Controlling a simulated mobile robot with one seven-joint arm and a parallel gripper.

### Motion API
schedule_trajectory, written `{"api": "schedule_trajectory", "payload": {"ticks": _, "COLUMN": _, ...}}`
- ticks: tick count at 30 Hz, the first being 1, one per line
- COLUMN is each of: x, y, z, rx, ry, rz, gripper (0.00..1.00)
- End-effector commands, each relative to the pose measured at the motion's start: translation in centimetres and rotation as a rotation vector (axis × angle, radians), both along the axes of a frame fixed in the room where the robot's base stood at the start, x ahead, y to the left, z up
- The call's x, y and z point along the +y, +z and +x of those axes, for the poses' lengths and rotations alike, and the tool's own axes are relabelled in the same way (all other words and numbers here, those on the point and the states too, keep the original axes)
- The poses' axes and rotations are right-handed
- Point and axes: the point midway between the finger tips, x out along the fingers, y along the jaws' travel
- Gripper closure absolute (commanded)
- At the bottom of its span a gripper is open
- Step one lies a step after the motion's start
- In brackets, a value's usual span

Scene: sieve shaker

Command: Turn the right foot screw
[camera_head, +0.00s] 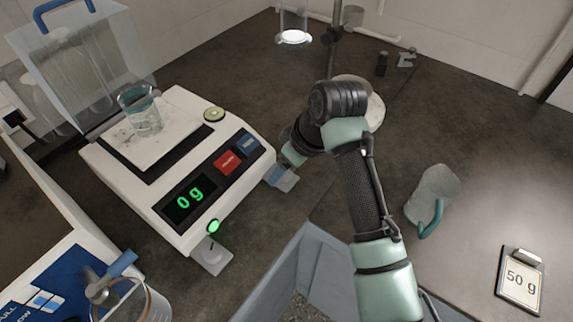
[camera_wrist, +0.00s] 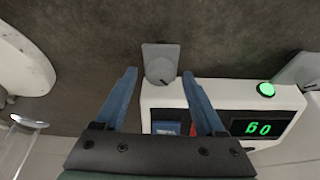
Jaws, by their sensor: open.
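The white balance (camera_head: 150,190) has a green "0 g" display (camera_head: 190,197) and a red and a blue button on its front. Its right foot screw (camera_wrist: 160,68), a grey knob on a grey plate, sticks out from the front corner by the blue button. In the head view my gripper (camera_head: 284,176) is at that corner and largely covers this foot. In the wrist view my open gripper (camera_wrist: 159,74) has its two blue fingers apart, with the right foot screw appearing between the tips. I cannot tell whether they touch it. The left foot (camera_head: 211,256) stands clear.
A glass beaker (camera_head: 141,112) stands on the balance pan.

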Motion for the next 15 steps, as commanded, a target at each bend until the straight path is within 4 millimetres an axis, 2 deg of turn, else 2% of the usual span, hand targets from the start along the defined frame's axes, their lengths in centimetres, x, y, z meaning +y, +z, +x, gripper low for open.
{"api": "schedule_trajectory", "payload": {"ticks": 4, "x": -0.1, "y": 0.2, "z": 0.0, "rx": 0.0, "ry": -0.001, "rz": 0.0, "gripper": 0.28}}
{"api": "schedule_trajectory", "payload": {"ticks": 7, "x": -0.4, "y": 1.1, "z": -0.2, "rx": -0.001, "ry": -0.001, "rz": 0.0, "gripper": 0.28}}
{"api": "schedule_trajectory", "payload": {"ticks": 15, "x": -2.0, "y": 6.4, "z": -1.6, "rx": -0.004, "ry": -0.001, "rz": -0.001, "gripper": 0.28}}
